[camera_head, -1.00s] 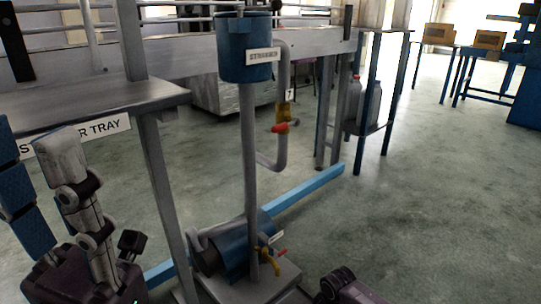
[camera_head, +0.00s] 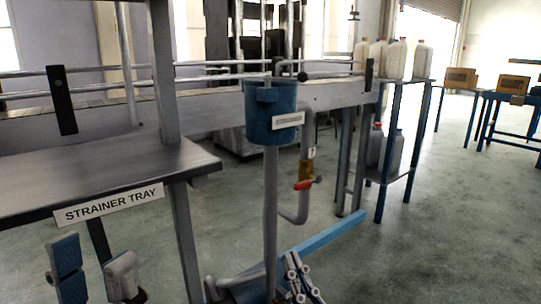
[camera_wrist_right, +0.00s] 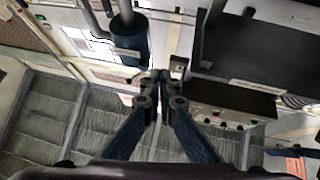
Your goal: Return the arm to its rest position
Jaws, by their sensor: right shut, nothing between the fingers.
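My right gripper (camera_head: 296,268) shows at the bottom edge of the head view, in front of the pump below the strainer. Its fingers are together with nothing between them; the right wrist view shows the tips meeting (camera_wrist_right: 160,77). My left gripper (camera_head: 93,256) is at the bottom left, below the strainer tray shelf (camera_head: 110,170). Its two fingers are apart, with nothing seen between them. The blue strainer pot (camera_head: 272,118) stands upright on its pipe, apart from both grippers.
A pipe with a red-handled valve (camera_head: 305,184) is beside the strainer pipe. A light blue floor beam (camera_head: 325,235) runs behind the pump. A rack with white jugs (camera_head: 422,62) stands further back. Open floor (camera_head: 450,230) lies to the right.

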